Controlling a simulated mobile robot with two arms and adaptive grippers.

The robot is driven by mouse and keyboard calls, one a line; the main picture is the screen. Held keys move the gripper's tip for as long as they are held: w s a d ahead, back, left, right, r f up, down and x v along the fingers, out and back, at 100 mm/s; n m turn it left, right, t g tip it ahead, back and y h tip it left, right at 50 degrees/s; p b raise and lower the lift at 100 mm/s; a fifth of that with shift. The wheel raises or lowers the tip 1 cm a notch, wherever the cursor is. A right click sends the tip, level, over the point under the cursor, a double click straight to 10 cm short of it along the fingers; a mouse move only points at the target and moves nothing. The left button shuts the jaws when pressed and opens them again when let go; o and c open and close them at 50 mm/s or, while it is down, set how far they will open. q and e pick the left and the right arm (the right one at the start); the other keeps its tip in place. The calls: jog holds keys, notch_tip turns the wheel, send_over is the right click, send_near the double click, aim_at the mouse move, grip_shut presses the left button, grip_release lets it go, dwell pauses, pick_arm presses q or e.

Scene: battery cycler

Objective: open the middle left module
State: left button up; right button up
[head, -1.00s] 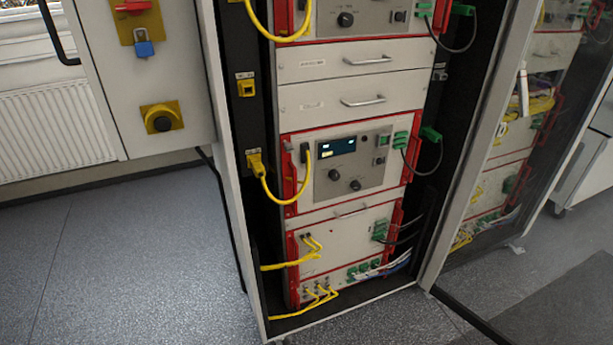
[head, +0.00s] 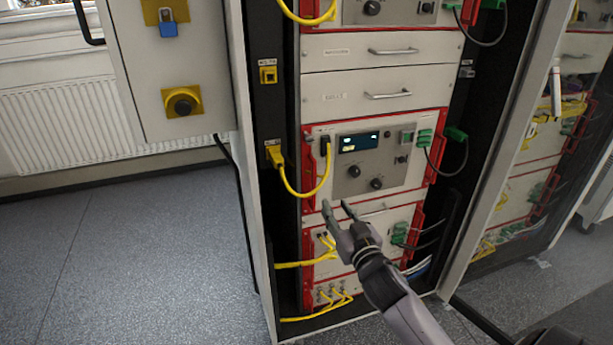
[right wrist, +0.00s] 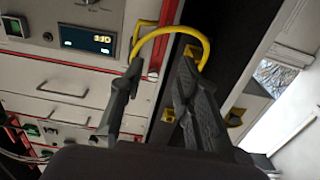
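The rack holds a red-framed module (head: 365,170) with a lit display, knobs and a yellow cable (head: 310,190) plugged in at its left. I cannot tell for certain which unit is the middle left module. My right gripper (head: 336,205) is open and empty, in front of this module's lower edge. The right wrist view is turned over: the gripper (right wrist: 160,62) has its two fingers apart, with the yellow cable (right wrist: 170,30) arching beyond them and the lit display (right wrist: 88,39) at upper left. I cannot tell whether a finger touches the cable. My left gripper is not in view.
Two plain drawers (head: 345,90) with bar handles sit above the module. A lower unit (head: 340,262) with yellow and green plugs sits below. A glass door (head: 520,170) stands open at right. A grey cabinet (head: 165,60) stands at left. The floor (head: 140,260) at left is clear.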

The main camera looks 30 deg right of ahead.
aim_at(315, 175)
jog(key=x, duration=1.6)
jog(key=shift+w+d, duration=0.1)
jog(key=shift+w, duration=0.3)
grip_shut()
jog(key=shift+f, duration=0.1)
